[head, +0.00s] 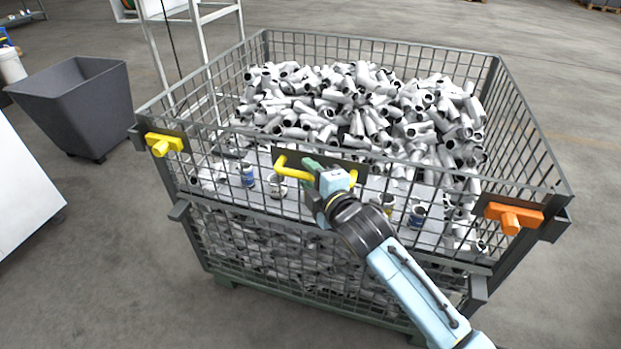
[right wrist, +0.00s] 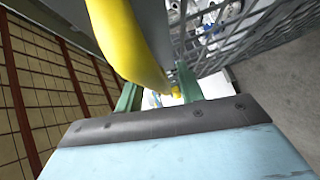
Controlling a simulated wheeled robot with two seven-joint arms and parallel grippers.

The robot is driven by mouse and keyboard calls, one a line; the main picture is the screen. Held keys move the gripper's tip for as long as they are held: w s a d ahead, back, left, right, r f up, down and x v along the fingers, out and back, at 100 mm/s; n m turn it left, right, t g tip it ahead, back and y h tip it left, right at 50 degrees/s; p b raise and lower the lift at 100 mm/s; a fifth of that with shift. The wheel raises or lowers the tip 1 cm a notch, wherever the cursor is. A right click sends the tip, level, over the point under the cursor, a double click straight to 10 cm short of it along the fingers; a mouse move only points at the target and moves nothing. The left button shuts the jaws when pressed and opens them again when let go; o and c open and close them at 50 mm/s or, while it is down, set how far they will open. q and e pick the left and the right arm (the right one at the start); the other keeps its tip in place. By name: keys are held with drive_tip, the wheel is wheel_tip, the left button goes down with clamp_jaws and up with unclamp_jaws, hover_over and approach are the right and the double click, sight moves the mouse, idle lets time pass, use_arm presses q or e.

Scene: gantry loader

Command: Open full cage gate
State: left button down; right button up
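The full cage (head: 495,80) is a grey wire-mesh box heaped with pale pipe fittings (head: 350,100). Its upper front gate stands upright, with a dark plate (head: 345,164) and a yellow handle (head: 292,173) in the middle. A yellow latch (head: 164,143) sits at the gate's left end and an orange latch (head: 514,217) at its right end. My right gripper (head: 316,168) is at the handle. In the right wrist view its green fingers (right wrist: 158,92) are apart, with the yellow bar running between them and a gap beside it. My left gripper is out of view.
A dark grey bin (head: 75,105) stands left of the cage, with a white frame (head: 158,55) behind the cage's left side. A white panel (head: 22,195) is at the left edge. Floor in front of the cage and at the right is clear.

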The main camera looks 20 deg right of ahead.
clamp_jaws()
drive_tip(key=shift+a+f, duration=0.1)
idle(0.4)
